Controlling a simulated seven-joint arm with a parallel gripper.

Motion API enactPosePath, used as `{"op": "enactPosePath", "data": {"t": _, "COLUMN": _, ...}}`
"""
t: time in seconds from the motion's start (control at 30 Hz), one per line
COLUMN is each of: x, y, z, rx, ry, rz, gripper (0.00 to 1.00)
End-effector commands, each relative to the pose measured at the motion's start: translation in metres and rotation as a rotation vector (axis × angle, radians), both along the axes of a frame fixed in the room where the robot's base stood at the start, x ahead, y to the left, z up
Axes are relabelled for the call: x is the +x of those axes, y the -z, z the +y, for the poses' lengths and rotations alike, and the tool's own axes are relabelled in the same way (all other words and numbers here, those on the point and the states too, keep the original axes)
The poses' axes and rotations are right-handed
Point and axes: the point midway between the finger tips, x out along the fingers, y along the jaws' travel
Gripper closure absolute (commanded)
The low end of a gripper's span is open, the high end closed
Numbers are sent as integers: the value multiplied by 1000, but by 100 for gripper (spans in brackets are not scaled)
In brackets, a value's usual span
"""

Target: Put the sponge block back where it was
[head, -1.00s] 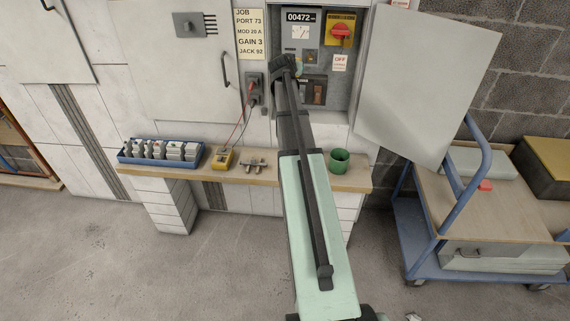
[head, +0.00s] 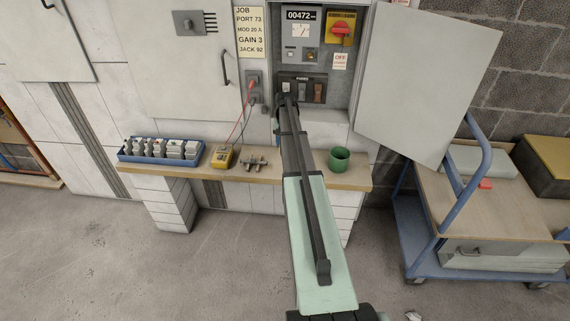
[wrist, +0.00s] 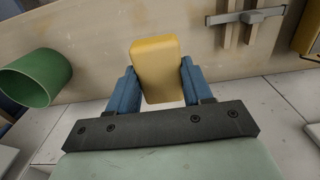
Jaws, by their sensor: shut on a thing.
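The yellow sponge block (wrist: 155,68) is between the blue fingers of my gripper (wrist: 155,85) in the wrist view. My gripper is shut on it, one finger on each side, and the block's far end sticks out past the fingertips. The block is over the wooden shelf; its height above it is hard to judge. In the head view my arm hides the gripper's fingers and the block, just below the fuse row in the open cabinet.
A green cup (head: 340,160) stands on the shelf (head: 300,179), right of my arm. Left of it are a metal clamp rack (head: 253,163), a yellow meter (head: 223,158) with leads, and a blue tray (head: 160,151) of blocks. The open cabinet door (head: 425,80) juts out right.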

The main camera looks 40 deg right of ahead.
Motion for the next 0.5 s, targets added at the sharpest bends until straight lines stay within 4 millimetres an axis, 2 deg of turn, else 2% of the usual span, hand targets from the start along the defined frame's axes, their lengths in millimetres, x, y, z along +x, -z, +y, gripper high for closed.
{"op": "enactPosePath", "data": {"t": 0.3, "x": 0, "y": 45, "z": 1, "rx": 4, "ry": -1, "rz": 5, "gripper": 74}}
{"op": "enactPosePath", "data": {"t": 0.5, "x": 0, "y": 64, "z": 1, "rx": 1, "ry": -1, "rz": 3, "gripper": 74}}
